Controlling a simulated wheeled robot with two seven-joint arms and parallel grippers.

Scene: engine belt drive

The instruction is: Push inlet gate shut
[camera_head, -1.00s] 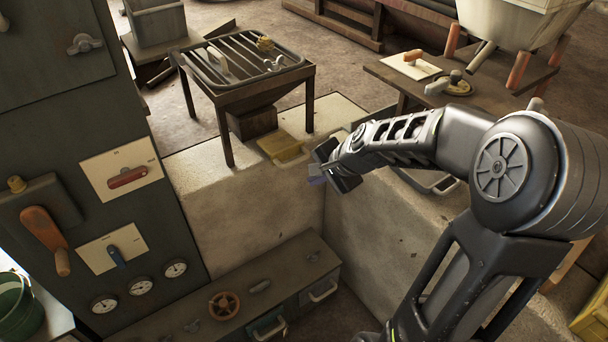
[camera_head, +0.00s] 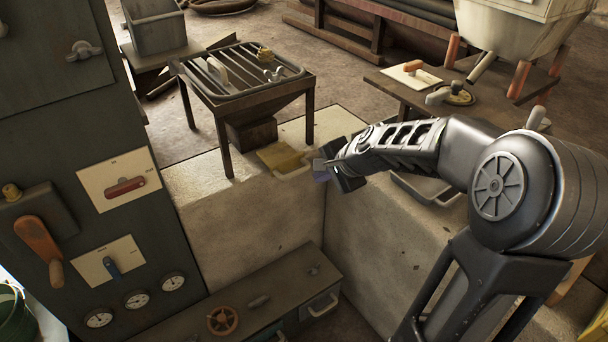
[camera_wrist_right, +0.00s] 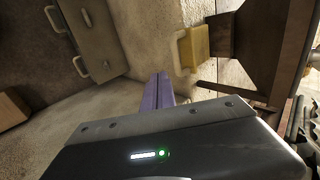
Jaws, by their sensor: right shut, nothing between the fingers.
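A yellow slide with a pale front handle (camera_head: 283,158) sticks out from the dark box (camera_head: 252,134) under the grated hopper (camera_head: 245,85). It looks like the inlet gate and stands pulled out. It also shows in the wrist view (camera_wrist_right: 192,48), jutting from the dark box. My right gripper (camera_head: 320,170) is shut and empty, just right of the slide's handle end. Its purple fingertips (camera_wrist_right: 158,90) appear close to the slide but apart from it in the wrist view. My left gripper is not in view.
A dark control cabinet (camera_head: 75,130) with levers and gauges stands at left. A low bench with a handwheel (camera_head: 223,320) lies below the stone blocks. A tray (camera_head: 425,188) sits beneath my right forearm. A wooden table (camera_head: 400,82) stands at the back right.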

